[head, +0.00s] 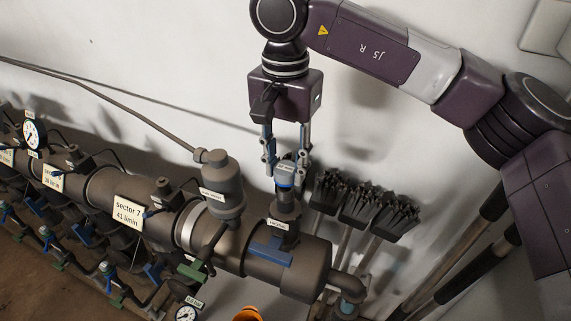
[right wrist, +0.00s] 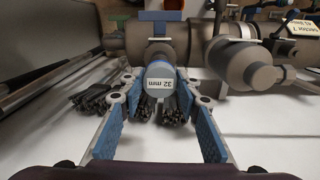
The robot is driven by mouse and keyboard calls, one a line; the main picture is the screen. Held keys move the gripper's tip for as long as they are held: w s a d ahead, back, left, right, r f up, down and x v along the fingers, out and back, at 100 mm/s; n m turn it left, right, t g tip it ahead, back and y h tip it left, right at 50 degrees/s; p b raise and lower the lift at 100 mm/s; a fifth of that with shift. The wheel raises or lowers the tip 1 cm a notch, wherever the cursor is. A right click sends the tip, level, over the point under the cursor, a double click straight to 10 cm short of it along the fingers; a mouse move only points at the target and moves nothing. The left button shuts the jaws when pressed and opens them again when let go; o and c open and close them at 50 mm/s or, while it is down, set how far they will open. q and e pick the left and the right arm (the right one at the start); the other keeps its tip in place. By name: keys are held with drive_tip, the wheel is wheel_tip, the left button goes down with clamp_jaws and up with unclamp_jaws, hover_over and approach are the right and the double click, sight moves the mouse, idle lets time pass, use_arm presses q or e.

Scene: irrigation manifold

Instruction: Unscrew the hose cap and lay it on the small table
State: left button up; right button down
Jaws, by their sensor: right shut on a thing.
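The hose cap (head: 285,174) is a round blue-and-grey cap on the upright hose outlet at the right end of the manifold. In the right wrist view the cap (right wrist: 160,82) shows its face, with a "32 mm" label. My right gripper (head: 286,164) reaches down from above and is shut on the cap, a finger at each side. Its fingers (right wrist: 160,84) also flank the cap in the right wrist view. The cap is still at the top of the outlet; I cannot tell how far it is threaded.
A blue lever handle (head: 270,251) lies just below the outlet. A grey cylinder unit (head: 222,187) stands left of it on the manifold pipe. Several black brush heads (head: 362,207) hang behind at the right. Part of an orange object (head: 247,314) shows at the bottom.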

sight(285, 168)
drive_tip(key=shift+r, duration=0.35)
wheel_tip(285, 168, up, 4)
drive_tip(key=p, duration=0.3)
drive_tip(key=shift+s, duration=0.1)
